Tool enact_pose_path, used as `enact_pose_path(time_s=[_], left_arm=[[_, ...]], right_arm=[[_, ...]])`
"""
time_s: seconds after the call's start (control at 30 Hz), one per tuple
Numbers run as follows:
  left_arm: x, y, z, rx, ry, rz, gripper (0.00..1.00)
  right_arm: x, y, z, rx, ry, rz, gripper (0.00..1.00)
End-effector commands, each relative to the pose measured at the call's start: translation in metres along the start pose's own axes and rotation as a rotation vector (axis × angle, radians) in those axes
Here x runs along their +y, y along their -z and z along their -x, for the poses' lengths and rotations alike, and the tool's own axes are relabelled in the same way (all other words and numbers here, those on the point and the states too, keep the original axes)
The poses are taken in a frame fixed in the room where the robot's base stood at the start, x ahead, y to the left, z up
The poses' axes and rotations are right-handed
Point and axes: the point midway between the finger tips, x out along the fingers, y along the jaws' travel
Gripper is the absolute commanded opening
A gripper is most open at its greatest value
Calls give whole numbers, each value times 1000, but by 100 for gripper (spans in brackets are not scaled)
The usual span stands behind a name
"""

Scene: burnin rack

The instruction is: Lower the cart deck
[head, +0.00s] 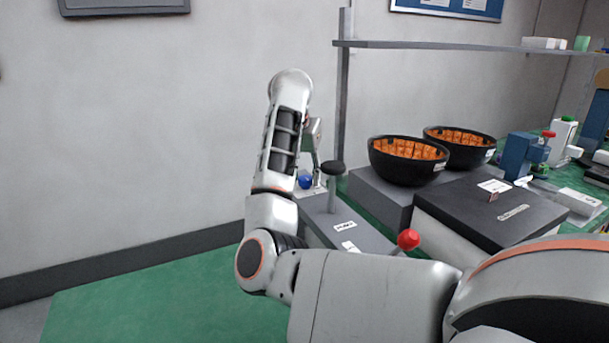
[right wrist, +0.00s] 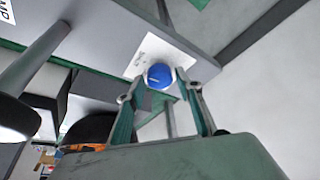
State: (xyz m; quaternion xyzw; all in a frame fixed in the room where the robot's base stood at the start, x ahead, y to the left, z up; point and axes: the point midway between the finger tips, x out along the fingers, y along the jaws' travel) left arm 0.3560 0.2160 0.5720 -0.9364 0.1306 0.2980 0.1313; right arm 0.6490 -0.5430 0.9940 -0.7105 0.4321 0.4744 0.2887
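The grey cart deck (head: 348,226) lies behind my right arm in the head view, with white labels on it. A blue ball knob (head: 305,182) shows at its far left end, and also sits between my right fingertips in the right wrist view (right wrist: 159,76). My right gripper (right wrist: 162,82) has a finger close on each side of the knob and looks shut on it. In the head view my forearm partly hides this gripper. A lever with a red ball (head: 408,239) stands at the deck's near right. My left gripper is out of view.
A black-capped post (head: 333,168) rises near the knob. To the right are two black bowls (head: 408,161) with orange contents, a dark box (head: 500,210) and a green bench with several items. A shelf (head: 460,46) hangs above. Green floor at left is clear.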

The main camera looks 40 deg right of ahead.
Motion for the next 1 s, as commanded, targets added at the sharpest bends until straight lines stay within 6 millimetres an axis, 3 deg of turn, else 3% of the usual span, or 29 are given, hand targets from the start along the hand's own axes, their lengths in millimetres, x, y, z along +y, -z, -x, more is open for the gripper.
enact_pose_path(time_s=[0.03,0.1,0.57,1.0], left_arm=[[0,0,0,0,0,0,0],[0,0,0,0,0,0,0],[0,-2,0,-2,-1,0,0],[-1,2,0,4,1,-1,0]], right_arm=[[0,0,0,0,0,0,18],[0,0,0,0,0,0,5],[0,0,0,-1,31,70,6],[3,1,2,0,172,405,6]])
